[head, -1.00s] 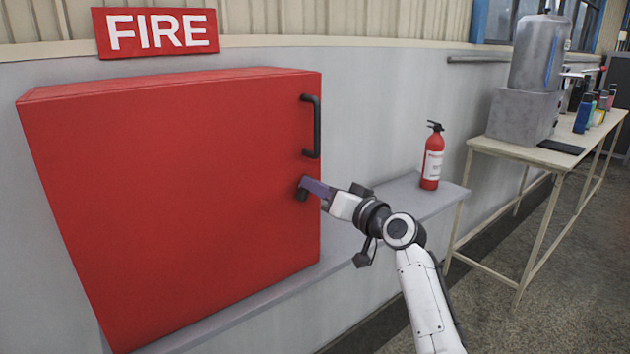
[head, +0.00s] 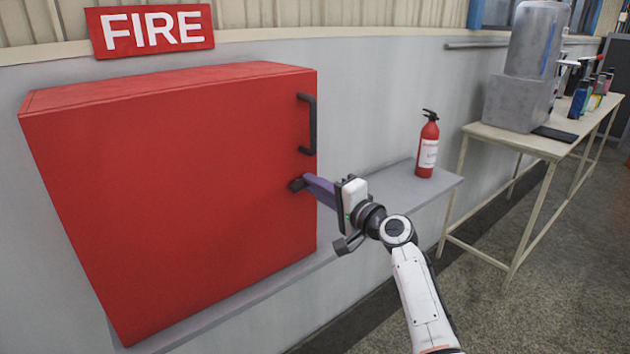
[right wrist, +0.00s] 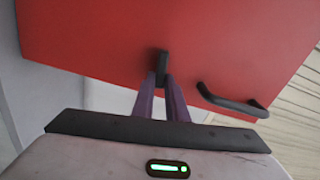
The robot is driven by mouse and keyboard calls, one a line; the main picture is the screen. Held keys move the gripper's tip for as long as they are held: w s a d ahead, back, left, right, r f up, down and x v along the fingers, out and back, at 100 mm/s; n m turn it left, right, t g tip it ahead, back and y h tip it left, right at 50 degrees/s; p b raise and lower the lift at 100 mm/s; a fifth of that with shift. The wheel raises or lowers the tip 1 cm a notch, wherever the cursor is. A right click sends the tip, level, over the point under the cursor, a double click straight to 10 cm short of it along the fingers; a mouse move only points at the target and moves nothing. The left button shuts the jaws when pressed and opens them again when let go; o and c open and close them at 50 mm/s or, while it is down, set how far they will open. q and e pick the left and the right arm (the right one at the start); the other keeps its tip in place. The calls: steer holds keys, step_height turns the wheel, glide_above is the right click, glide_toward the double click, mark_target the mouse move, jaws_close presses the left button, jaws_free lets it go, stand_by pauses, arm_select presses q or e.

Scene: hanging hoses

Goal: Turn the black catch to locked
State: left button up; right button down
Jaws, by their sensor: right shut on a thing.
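The black catch (head: 297,185) is on the front of the red cabinet (head: 180,190), near its right edge and below the black handle (head: 312,125). In the head view the catch lies roughly sideways, its end toward the left. My right gripper (head: 307,183) is shut on the catch, its purple fingers on either side of it. The right wrist view shows the catch (right wrist: 162,62) between the fingertips (right wrist: 163,82), which hide part of it. The cabinet door looks closed. My left gripper is not in view.
A red fire extinguisher (head: 428,145) stands on the grey ledge (head: 395,192) right of the cabinet. A table (head: 490,138) with a metal dispenser and bottles is farther right. A FIRE sign (head: 150,30) hangs above the cabinet.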

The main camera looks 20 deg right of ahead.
steer(key=shift+a+f+m, duration=0.1)
steer(key=shift+f+m, duration=0.1)
steer(key=shift+m, duration=0.6)
steer(key=c, duration=1.8)
jaws_free()
steer(key=shift+o, duration=0.2)
steer(key=v, duration=1)
steer(key=shift+s, duration=0.15)
